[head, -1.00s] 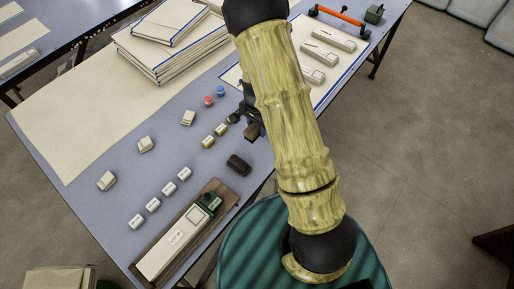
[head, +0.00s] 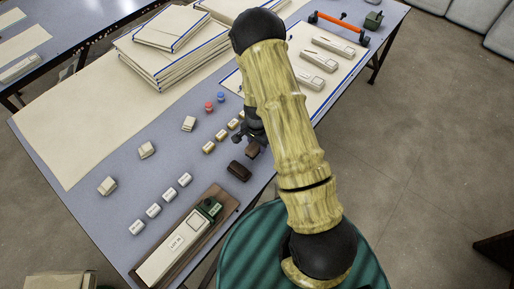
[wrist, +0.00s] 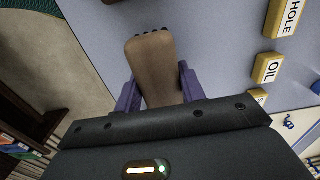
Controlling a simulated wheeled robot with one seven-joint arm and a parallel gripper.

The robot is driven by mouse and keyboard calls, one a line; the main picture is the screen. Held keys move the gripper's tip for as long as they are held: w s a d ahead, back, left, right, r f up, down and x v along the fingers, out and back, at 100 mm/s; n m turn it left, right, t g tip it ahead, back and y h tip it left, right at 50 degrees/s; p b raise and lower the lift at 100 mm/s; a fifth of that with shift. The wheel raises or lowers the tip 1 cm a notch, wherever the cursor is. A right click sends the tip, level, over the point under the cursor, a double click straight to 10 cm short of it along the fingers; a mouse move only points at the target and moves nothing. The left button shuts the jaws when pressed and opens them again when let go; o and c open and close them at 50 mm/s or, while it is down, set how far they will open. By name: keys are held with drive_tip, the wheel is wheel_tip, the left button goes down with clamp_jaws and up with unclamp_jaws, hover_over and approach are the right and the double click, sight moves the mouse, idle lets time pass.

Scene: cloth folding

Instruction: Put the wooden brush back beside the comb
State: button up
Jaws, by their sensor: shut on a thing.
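The wooden brush (wrist: 153,65) is between the purple fingers of my gripper (wrist: 158,92) in the wrist view, with dark bristle tips at its far end. My gripper (head: 252,140) is shut on it, and the brush's brown end (head: 252,151) shows in the head view near the table's front edge. A dark brown block (head: 239,171) lies on the table just to the lower left of it, apart from it. I cannot tell whether this block is the comb. A reddish-brown edge, likely the same block, shows at the top of the wrist view (wrist: 110,1).
Yellow labelled blocks, one reading OIL (wrist: 268,68), stand to the brush's right in the wrist view. White labelled blocks (head: 169,193) and a wooden tray (head: 228,207) with a long white box lie to the left in the head view. Bare grey-blue tabletop surrounds the dark block.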

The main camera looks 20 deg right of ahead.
sight(257, 149)
drive_tip(key=shift+f, duration=1.35)
drive_tip(key=shift+f, duration=0.2)
drive_tip(key=o, duration=1)
wheel_tip(257, 149, up, 12)
drive_tip(key=shift+r+b, duration=0.2)
drive_tip(key=shift+b, duration=0.2)
